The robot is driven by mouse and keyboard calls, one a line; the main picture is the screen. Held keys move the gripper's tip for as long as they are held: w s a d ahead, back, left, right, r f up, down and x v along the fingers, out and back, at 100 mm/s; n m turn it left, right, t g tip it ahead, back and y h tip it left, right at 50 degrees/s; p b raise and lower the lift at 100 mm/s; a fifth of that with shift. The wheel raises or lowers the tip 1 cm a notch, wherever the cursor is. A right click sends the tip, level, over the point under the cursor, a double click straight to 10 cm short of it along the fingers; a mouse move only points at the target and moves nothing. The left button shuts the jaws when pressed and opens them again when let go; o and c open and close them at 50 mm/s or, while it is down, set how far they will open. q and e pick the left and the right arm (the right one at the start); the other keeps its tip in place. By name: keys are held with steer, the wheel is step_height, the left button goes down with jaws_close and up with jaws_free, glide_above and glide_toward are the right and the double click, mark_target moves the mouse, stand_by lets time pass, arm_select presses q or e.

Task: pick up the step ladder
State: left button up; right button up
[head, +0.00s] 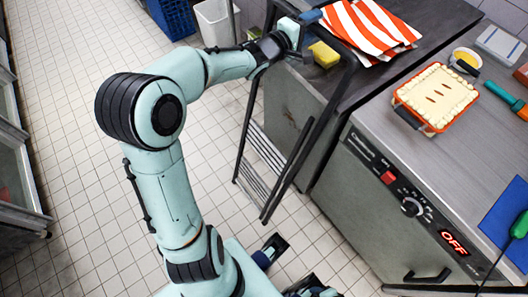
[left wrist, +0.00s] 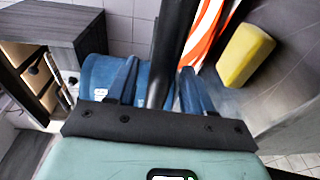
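The step ladder (head: 309,142) has a dark, thin metal frame with slatted steps low down. It stands on the tiled floor against the front of the dark counter in the head view. My left gripper (head: 308,24) is at the top of its frame. In the left wrist view, the dark rail (left wrist: 169,62) of the ladder passes between the two blue fingers of the left gripper (left wrist: 158,85). The fingers are apart, with a gap visible on the left side of the rail.
A red-and-white striped cloth (head: 365,28) and a yellow sponge (head: 324,54) lie on the counter near the left gripper. A pie in an orange dish (head: 437,97) sits on the appliance (head: 385,200) at right. A white bin (head: 215,22) and blue crate (head: 172,16) stand behind. The left floor is clear.

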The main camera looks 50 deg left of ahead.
arm_select(q)
jaws_close()
steer(key=shift+r, duration=0.3)
steer(key=shift+r, duration=0.1)
